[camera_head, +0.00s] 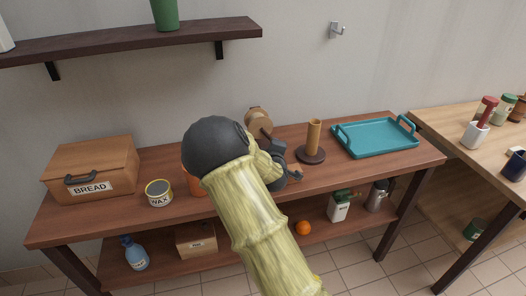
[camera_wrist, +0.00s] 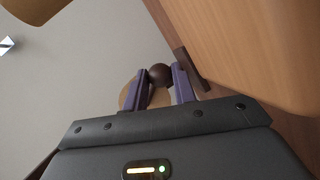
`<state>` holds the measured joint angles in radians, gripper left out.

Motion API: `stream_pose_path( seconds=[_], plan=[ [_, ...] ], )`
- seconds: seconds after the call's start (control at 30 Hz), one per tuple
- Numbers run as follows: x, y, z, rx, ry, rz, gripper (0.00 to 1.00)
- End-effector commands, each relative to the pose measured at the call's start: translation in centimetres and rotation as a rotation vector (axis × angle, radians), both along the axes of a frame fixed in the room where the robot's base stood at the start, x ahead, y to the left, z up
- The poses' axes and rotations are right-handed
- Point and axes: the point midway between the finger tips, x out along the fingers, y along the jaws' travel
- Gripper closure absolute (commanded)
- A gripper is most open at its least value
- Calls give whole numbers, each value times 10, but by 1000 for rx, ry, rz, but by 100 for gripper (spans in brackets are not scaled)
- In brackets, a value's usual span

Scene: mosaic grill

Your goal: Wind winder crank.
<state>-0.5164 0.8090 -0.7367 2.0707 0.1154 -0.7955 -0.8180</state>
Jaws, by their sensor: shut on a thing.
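The winder (camera_head: 258,119) stands at the back of the brown table, its round tan and dark parts showing above my arm in the head view. My gripper (camera_wrist: 161,70) has its two purple fingers on either side of a dark round crank knob (camera_wrist: 160,77) in the wrist view and is shut on it. A tan rounded part (camera_wrist: 129,95) shows behind the left finger. In the head view my arm and wrist hide the lower winder and the crank.
On the table (camera_head: 331,177) are a bread box (camera_head: 92,166), a wax tin (camera_head: 159,193), a partly hidden orange container (camera_head: 190,182), an upright spindle on a round base (camera_head: 314,140) and a teal tray (camera_head: 376,136). The spindle stands close right of my gripper. A shelf (camera_head: 120,36) hangs above.

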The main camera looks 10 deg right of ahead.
Motion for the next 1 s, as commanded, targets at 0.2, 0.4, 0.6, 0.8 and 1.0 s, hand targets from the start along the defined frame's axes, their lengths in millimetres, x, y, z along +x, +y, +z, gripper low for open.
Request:
stream_pose_path(
  seconds=[0.2, 0.4, 0.6, 0.8, 1.0],
  plan=[
    [1, -6, 4, -19, -9, -4, 100],
    [2, -6, 4, -20, -10, -4, 100],
    [1, -6, 4, -18, -9, -4, 57],
    [0, -7, 2, -18, -5, -7, 52],
    [-3, -6, 3, -17, -3, -8, 52]
  ],
)
